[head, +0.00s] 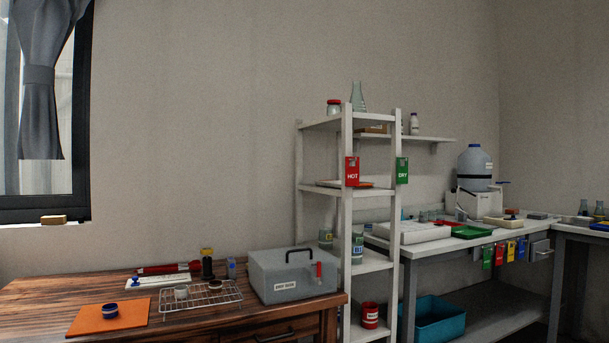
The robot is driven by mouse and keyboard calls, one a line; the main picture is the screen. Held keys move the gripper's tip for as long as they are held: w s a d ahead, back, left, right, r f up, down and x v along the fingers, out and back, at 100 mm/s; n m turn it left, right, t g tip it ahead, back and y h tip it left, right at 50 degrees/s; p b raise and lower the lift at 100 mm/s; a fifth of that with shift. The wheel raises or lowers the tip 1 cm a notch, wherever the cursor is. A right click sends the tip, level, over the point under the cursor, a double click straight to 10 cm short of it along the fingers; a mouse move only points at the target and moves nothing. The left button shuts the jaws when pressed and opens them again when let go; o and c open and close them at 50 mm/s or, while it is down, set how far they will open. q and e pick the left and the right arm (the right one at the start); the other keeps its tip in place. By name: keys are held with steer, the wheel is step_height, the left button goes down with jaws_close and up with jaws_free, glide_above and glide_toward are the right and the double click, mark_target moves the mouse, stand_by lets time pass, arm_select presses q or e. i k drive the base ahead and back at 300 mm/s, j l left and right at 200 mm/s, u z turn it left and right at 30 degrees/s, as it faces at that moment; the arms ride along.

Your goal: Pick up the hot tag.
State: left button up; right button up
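The hot tag (352,171) is a red upright tag with the white word HOT. It hangs on the left front post of the white shelf rack (345,225), at about the height of the middle shelf. A green tag (402,170) with the word DRY hangs on the right front post at a similar height. Neither of my grippers shows in the head view, and nothing covers the hot tag.
A wooden table (190,325) at the lower left bears a grey box (290,276) with a handle, a wire rack (205,300) and an orange mat (110,317). A bench (455,243) with several coloured tags on its front edge stands right of the shelf.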

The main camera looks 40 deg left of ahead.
mark_target(351, 173)
steer(key=i+l+u, duration=0.2)
steer(key=u, duration=0.2)
steer(key=i+l+u, duration=0.2)
steer(key=u, duration=0.15)
steer(key=i+l+u, duration=0.1)
steer(key=l+u, duration=0.3)
